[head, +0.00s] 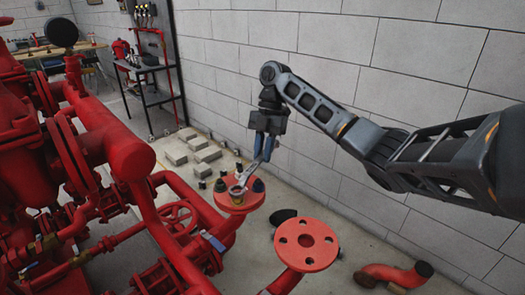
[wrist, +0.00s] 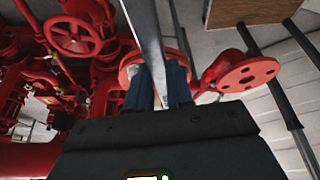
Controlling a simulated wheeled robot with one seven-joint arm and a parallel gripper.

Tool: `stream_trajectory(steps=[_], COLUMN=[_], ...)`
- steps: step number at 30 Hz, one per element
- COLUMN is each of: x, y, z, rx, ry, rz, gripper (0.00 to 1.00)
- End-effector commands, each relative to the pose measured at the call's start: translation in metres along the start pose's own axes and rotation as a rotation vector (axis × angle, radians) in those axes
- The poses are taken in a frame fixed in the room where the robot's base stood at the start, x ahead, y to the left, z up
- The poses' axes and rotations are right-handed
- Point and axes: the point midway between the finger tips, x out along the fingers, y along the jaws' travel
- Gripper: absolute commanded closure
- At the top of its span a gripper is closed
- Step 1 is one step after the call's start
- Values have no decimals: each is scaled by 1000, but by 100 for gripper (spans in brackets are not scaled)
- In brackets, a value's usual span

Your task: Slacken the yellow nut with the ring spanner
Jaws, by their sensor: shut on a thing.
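My gripper (head: 263,152) is shut on the grey ring spanner (head: 250,174), above the red pipe flange (head: 249,201). The spanner slopes down from the jaws to the left, and its ring end is low over the flange. The yellow nut (head: 237,204) shows as a small yellowish patch on the flange, just below the ring end. I cannot tell whether the ring is around the nut or only above it. In the wrist view the spanner (wrist: 148,38) runs up between my blue fingers (wrist: 160,86); its ring end and the nut are not visible there.
Dark bolts (head: 258,185) stand on the same flange. A second red flange (head: 306,246) with open holes is close by at the lower right. A red handwheel (head: 178,218) and pipes crowd the left. A block wall (head: 340,75) stands behind my arm.

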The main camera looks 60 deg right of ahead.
Motion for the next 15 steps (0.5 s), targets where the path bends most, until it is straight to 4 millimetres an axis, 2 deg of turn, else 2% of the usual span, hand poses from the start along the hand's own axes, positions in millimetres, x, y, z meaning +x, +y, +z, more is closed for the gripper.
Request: stream_trajectory(steps=[15], x=[11], y=[0], z=[5], rx=[0], ry=[0], rz=[1], gripper=[100])
